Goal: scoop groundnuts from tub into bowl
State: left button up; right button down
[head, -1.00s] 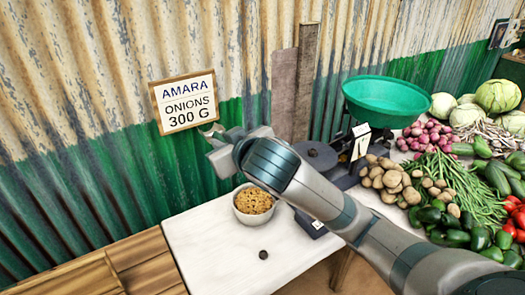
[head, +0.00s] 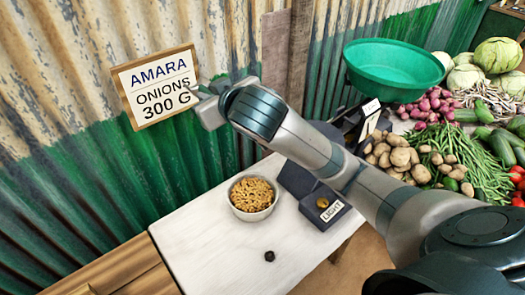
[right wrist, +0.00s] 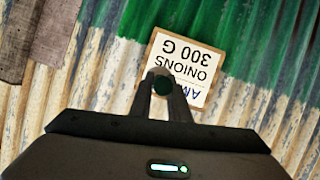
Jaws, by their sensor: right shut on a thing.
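A grey round container (head: 231,200) full of tan groundnuts (head: 253,194) stands upright on the white table. My right gripper (head: 201,93) is raised well above it, by the right edge of the wall sign. A large green bowl (head: 394,72) sits on a scale behind my right arm. No scoop can be made out. My left gripper is not in view.
The framed sign (head: 157,85) on the corrugated wall reads AMARA, ONIONS, 300 G. A dark base with a LIGHT label (head: 333,210) stands right of the container. A small dark piece (head: 269,256) lies on the table front. Potatoes (head: 393,153) and other vegetables fill the right side.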

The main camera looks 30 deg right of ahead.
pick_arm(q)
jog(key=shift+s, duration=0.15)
pick_arm(e)
jog(key=shift+r, duration=0.1)
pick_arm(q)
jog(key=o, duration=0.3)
pick_arm(e)
jog(key=shift+w+f+p, duration=0.25)
jog(key=shift+f+p, duration=0.2)
jog(key=shift+f, duration=0.1)
jog(key=d+f+n+g+y+p, duration=0.3)
jog(key=f+n+g+y+p, duration=0.3)
jog(key=f, duration=0.5)
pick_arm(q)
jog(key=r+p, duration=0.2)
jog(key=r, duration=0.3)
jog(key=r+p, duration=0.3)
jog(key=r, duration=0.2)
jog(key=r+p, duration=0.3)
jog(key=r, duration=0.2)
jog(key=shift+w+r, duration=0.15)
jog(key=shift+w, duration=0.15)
pick_arm(e)
jog(key=s+d+f+n+g+h, duration=0.1)
jog(key=s+d+f+n+g, duration=0.4)
jog(key=s+d+f+n, duration=0.1)
notch_tip(320, 180, down, 3)
jog(key=shift+d+r+n+h, duration=0.1)
jog(key=shift+d+n+h, duration=0.35)
jog(key=shift+d, duration=0.6)
